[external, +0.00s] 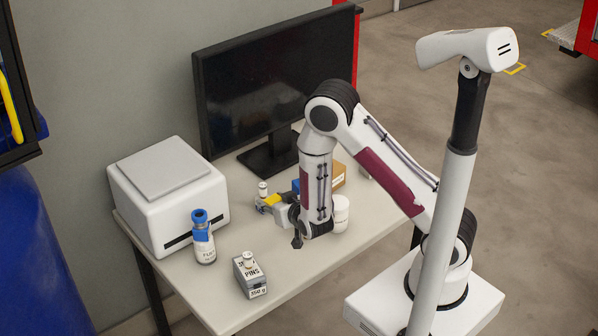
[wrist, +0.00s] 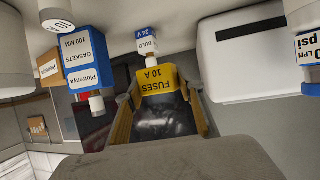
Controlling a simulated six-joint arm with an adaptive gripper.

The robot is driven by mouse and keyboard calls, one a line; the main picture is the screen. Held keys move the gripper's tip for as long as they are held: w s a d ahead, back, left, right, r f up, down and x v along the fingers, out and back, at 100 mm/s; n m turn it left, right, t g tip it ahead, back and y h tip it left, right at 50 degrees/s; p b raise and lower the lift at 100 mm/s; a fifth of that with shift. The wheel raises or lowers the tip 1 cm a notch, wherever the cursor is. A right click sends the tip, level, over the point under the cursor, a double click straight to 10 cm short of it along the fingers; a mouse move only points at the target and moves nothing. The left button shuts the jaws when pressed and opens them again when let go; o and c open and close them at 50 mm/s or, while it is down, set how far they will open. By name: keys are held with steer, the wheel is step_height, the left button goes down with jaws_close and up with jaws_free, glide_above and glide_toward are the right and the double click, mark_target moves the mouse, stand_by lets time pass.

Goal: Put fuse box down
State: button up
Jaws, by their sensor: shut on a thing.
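In the external view the yellow fuse box (external: 271,200) shows at the end of my gripper (external: 266,204), over the middle of the table (external: 300,262), partly hidden by the fingers. I cannot tell whether its underside touches the table.
A small white bulb container (wrist: 148,46) stands close beyond the fuse box. A blue gaskets box (wrist: 84,58), white printer (external: 170,195), blue-capped bottle (external: 203,240), grey pins box (external: 250,276), white cylinder (external: 341,212) and monitor (external: 275,85) stand around. The front right tabletop is clear.

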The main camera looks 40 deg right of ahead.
steer(key=shift+s+a+f, duration=0.15)
steer(key=shift+a+f, duration=0.25)
steer(key=shift+f, duration=0.05)
steer(key=w+r+n+y, duration=0.4)
steer(key=r, duration=0.4)
steer(key=w+d+r+m+h, duration=0.1)
steer(key=w+d+r, duration=0.1)
steer(key=d+r, duration=0.8)
steer(key=shift+w+d+m+h, duration=0.2)
steer(key=shift+w+m+h, duration=0.1)
steer(key=shift+w+m, duration=0.1)
steer(key=shift+a, duration=0.15)
stand_by(0.7)
